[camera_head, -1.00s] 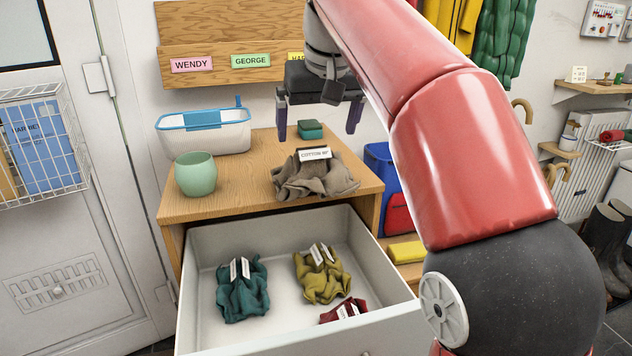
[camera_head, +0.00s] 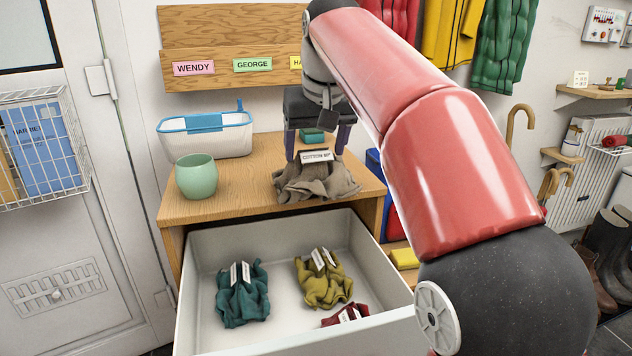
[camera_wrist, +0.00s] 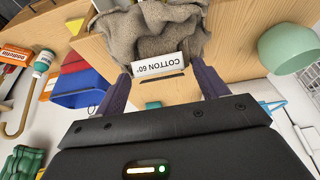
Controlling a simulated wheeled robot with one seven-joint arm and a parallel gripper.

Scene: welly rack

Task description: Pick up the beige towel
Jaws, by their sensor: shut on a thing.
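The beige towel (camera_head: 318,184) lies crumpled on top of the wooden cabinet, with a white "COTTON 60°" label on it. In the wrist view the towel (camera_wrist: 150,30) shows at the top, its label between my fingers. My gripper (camera_head: 318,152) is down at the towel's back edge, pointing downward. In the wrist view my gripper (camera_wrist: 162,85) has its two fingers either side of the label, shut on the towel. The towel still rests on the cabinet top.
A green cup (camera_head: 196,176) and a white-blue basket (camera_head: 205,137) stand left on the cabinet top (camera_head: 235,200). A dark green block (camera_head: 311,136) sits behind the gripper. The open drawer (camera_head: 200,335) below holds a teal cloth (camera_head: 242,300), a mustard cloth (camera_head: 325,285) and a dark red cloth (camera_head: 345,314).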

